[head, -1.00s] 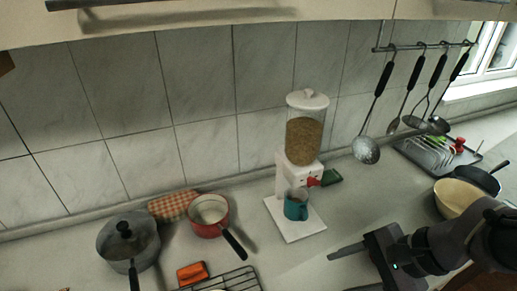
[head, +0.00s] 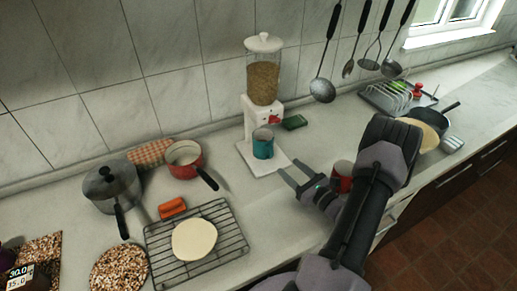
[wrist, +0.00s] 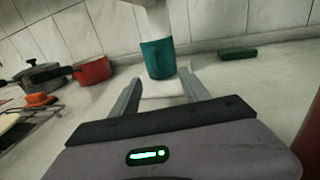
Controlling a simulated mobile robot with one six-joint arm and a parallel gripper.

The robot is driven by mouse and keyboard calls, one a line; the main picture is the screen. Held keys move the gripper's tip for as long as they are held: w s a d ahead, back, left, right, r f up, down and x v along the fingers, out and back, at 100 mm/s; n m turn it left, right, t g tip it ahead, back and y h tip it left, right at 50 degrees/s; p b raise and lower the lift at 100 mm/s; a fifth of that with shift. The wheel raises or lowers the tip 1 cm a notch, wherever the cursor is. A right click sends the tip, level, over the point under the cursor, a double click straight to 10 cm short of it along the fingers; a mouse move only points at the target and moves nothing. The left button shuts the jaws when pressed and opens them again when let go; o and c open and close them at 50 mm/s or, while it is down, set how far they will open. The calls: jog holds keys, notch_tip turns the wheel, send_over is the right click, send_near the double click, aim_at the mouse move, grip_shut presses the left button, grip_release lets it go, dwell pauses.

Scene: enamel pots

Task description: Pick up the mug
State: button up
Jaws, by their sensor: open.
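The teal mug (head: 263,146) stands upright on the white base of the cereal dispenser, under its spout. It also shows in the wrist view (wrist: 158,59), straight ahead beyond the fingertips. My gripper (head: 289,166) is open and empty, just to the right and front of the mug in the head view. In the wrist view the two fingers (wrist: 161,78) point at the mug, with its lower part lined up between them. They look short of the mug, with no contact visible.
The dispenser (head: 263,82) rises above the mug. A red pan (head: 184,160), a grey pot (head: 112,187) and a wire rack (head: 165,249) stand to the left. A red cup-like thing (head: 342,170) is partly hidden beside my arm. A green block (head: 294,122) lies right of the dispenser.

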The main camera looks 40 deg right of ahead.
aim_at(265, 147)
jog(key=w, duration=0.3)
jog(key=w+b, duration=0.1)
jog(key=w, duration=0.2)
jog(key=w+d, duration=0.1)
jog(key=w, duration=0.2)
jog(key=shift+w, duration=0.2)
jog(key=shift+a, duration=0.1)
grip_shut()
dwell(0.8)
